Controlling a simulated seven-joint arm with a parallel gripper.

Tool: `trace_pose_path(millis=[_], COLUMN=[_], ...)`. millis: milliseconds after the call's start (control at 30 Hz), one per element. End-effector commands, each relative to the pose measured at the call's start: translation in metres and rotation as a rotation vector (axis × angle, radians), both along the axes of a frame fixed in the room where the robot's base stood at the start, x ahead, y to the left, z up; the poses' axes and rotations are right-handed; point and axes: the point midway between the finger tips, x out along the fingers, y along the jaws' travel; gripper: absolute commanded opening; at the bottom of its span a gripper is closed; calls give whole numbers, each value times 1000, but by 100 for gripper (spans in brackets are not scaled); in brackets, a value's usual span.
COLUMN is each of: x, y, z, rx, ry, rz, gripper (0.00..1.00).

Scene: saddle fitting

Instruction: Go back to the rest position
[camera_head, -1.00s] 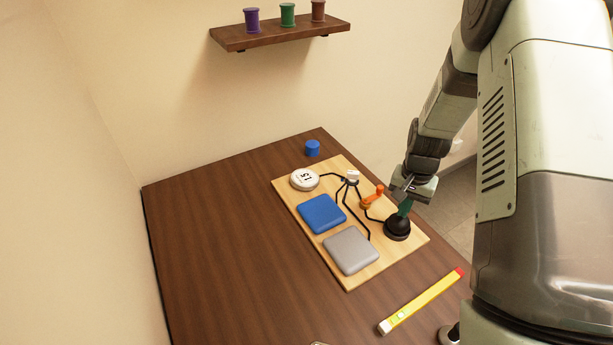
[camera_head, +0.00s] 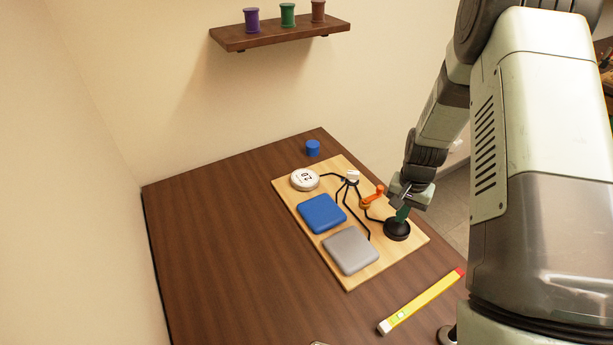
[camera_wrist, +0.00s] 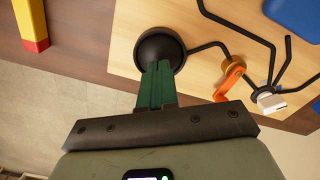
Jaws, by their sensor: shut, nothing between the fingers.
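My gripper (camera_head: 402,213) is shut and empty, its green fingers pointing down at the black dome (camera_head: 397,231) on the right part of the light wooden board (camera_head: 348,278). In the wrist view, the closed fingertips (camera_wrist: 158,68) overlap the dome's lower edge (camera_wrist: 152,45); I cannot tell whether they touch it. Black tubes link the dome to an orange lever valve (camera_head: 372,197), a small white fitting (camera_head: 352,176), a round white gauge (camera_head: 305,180) with digits, a blue pad (camera_head: 321,214) and a grey pad (camera_head: 351,251).
A yellow level (camera_head: 420,302) with a red end lies at the table's front right. A blue cylinder (camera_head: 313,148) stands behind the board. A wall shelf (camera_head: 280,34) holds three spools. The brown table (camera_head: 215,245) is clear on the left.

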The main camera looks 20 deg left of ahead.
Motion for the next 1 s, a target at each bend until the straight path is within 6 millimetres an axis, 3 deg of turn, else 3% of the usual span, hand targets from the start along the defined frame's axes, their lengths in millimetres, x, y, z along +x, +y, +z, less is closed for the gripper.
trace_pose_path(millis=[400,1000], x=[0,0], y=[0,0], z=[28,30], rx=[-1,0], ry=[-2,0], rz=[0,0], gripper=[0,0])
